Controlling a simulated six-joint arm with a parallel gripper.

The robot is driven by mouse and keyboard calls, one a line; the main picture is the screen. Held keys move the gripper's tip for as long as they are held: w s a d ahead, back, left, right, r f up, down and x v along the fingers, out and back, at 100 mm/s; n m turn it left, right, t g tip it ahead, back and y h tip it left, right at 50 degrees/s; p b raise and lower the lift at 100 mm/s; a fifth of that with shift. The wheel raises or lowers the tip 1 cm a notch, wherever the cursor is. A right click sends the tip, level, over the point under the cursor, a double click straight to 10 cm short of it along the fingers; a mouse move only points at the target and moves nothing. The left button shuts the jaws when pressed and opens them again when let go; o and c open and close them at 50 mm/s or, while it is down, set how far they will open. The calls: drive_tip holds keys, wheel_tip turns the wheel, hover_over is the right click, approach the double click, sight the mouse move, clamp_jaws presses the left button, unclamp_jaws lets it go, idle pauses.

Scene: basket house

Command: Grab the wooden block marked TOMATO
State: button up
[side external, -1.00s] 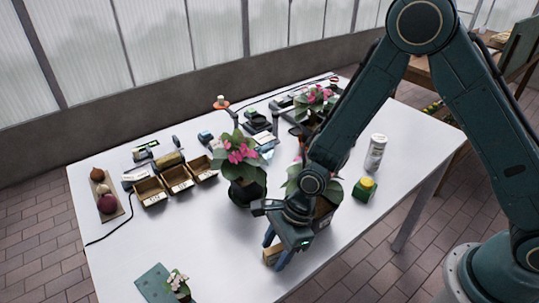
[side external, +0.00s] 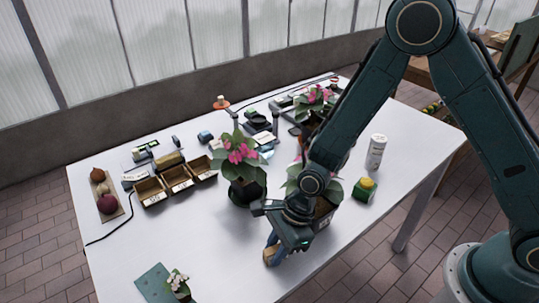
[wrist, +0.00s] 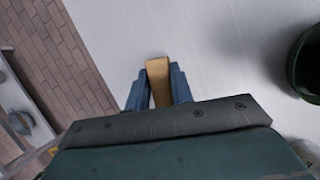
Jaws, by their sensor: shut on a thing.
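A light brown wooden block (side external: 269,256) is at the front edge area of the white table. It also shows in the wrist view (wrist: 158,80), between the two blue fingers. My gripper (side external: 273,250) is shut on this block, with a finger on each side of it; the gripper also shows in the wrist view (wrist: 157,88). Most of the block is hidden by the gripper in the side view. No marking on the block can be read, so I cannot tell if it says TOMATO. I cannot tell whether it touches the table.
A potted pink-flowered plant (side external: 243,170) stands just behind my gripper. Another pot (side external: 325,212) is close on its right. A green and yellow item (side external: 364,189) and a white can (side external: 375,152) stand farther right.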

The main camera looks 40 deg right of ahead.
sight(276, 248)
drive_tip(key=shift+r, duration=0.15)
wheel_tip(276, 248, up, 20)
drive_tip(key=shift+f, duration=0.1)
idle(0.8)
idle(0.5)
